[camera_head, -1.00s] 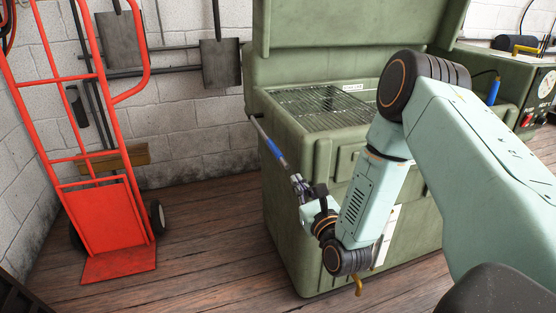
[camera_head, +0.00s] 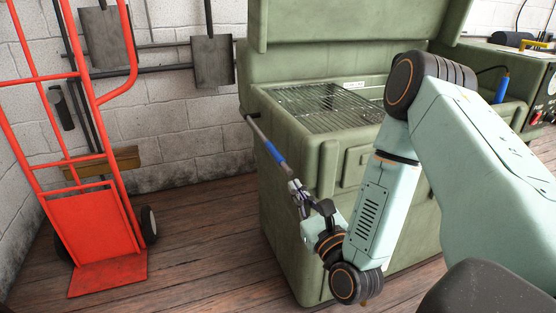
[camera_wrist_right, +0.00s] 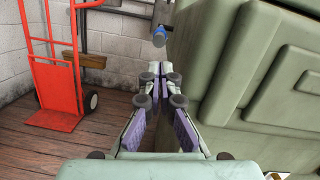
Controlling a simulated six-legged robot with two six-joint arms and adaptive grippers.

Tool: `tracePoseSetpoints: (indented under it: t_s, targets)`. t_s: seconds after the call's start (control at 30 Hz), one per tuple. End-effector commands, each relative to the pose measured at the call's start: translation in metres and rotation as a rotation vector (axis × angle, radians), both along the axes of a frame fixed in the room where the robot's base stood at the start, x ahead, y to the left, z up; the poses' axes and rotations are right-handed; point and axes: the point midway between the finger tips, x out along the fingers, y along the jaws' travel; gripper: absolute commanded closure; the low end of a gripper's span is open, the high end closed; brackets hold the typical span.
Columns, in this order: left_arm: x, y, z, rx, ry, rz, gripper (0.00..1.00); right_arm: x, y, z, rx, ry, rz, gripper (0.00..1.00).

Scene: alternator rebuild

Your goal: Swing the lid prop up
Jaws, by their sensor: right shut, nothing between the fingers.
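The lid prop (camera_head: 274,151) is a thin grey rod with a blue grip, pivoted at the left side of the green cabinet (camera_head: 285,200). It slants down from the cabinet's upper left edge toward my right gripper. The cabinet's lid (camera_head: 350,25) stands open above a wire rack. My right gripper (camera_head: 296,190) is at the prop's lower end in the head view. In the right wrist view, the shut, empty fingers (camera_wrist_right: 157,78) point at the prop's blue end (camera_wrist_right: 159,37), which lies ahead of the tips, apart from them. My left gripper is not in view.
A red hand truck (camera_head: 95,230) stands on the wooden floor at the left. Grey plates (camera_head: 212,62) and pipes are on the block wall behind. The floor between truck and cabinet is clear. The cabinet's front is close to my right forearm.

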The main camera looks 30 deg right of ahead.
Motion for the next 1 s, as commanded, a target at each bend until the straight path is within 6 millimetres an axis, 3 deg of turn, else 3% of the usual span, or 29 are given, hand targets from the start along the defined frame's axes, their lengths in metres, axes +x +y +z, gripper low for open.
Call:
tracePoseSetpoints:
  t_s: [0.47,1.0]
  targets:
    - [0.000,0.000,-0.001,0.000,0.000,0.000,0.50,-0.001,0.000,0.005,-0.027,-0.015,-0.008,1.00]
    - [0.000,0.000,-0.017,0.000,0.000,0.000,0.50,0.082,-0.016,0.019,-0.028,-0.017,-0.006,1.00]
